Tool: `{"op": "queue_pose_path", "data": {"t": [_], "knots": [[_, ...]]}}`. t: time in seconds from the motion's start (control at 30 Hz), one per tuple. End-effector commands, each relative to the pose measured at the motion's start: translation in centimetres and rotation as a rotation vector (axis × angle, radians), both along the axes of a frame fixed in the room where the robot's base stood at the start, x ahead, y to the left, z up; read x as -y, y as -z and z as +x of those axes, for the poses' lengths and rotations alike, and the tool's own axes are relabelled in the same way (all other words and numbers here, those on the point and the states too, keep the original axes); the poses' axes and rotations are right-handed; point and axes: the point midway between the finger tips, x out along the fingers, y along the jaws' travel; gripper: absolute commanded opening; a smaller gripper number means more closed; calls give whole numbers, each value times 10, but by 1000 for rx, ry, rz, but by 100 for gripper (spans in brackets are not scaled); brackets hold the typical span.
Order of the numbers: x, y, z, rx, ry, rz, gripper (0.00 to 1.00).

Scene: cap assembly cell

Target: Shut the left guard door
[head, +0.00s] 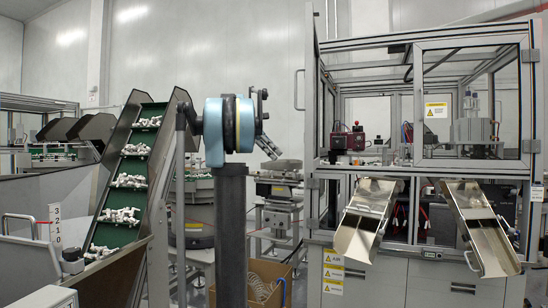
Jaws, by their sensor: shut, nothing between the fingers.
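The left guard door (312,120) of the machine enclosure shows almost edge-on as a narrow, grey-framed panel. It stands swung outward at the enclosure's left front corner, with a pale bar handle (298,90) on its left side. The left front opening appears uncovered. The right guard door (470,100) is flush with the front and looks shut. My arm rises in the foreground, left of the open door and apart from it in the picture.
Two metal chutes (366,220) (484,232) stick out below the doors, above a grey cabinet (380,280). A green-belted conveyor (131,172) with white parts rises at the left. A cardboard box (270,275) stands on the floor left of the cabinet.

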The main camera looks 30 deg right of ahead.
Motion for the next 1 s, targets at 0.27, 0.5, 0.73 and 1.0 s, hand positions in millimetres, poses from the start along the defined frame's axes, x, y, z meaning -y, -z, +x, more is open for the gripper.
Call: {"op": "queue_pose_path", "data": {"t": [0.27, 0.5, 0.73, 1.0], "knots": [[27, 36, -24, 1, 2, 0, 0], [51, 53, -45, 2, 4, -1, 0], [67, 52, -58, 2, 2, -1, 0], [70, 52, -60, 2, 1, 0, 0]]}}
